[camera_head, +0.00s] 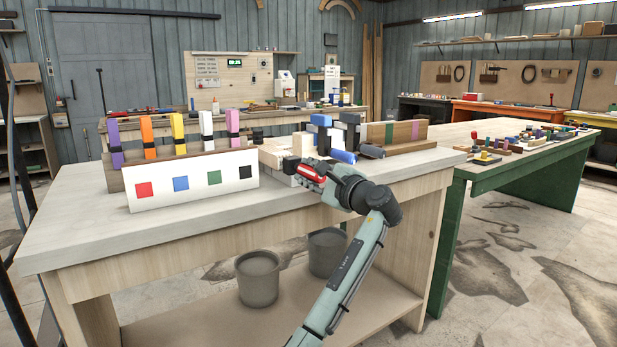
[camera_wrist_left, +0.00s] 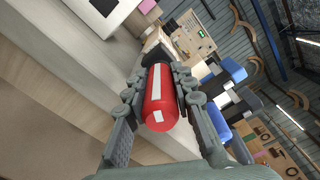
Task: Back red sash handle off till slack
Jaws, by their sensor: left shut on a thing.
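The red sash handle (camera_head: 311,174) is a short red cylinder with white marks, at the near edge of the pale bench. It shows large in the left wrist view (camera_wrist_left: 158,104), with its round end facing the camera. My left gripper (camera_head: 322,177) is shut on it, with a finger on either side in the wrist view (camera_wrist_left: 160,88). The gripper hides part of the clamp behind the handle. A blue handle (camera_head: 343,156) lies just beyond, and it also shows in the wrist view (camera_wrist_left: 217,122). My right gripper is not in view.
A white board (camera_head: 192,181) with red, blue, green and black squares stands left on the bench (camera_head: 75,225). Behind it stand several coloured clamps (camera_head: 178,132). Wooden pieces (camera_head: 405,147) lie to the right. Two grey buckets (camera_head: 258,279) sit on the lower shelf.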

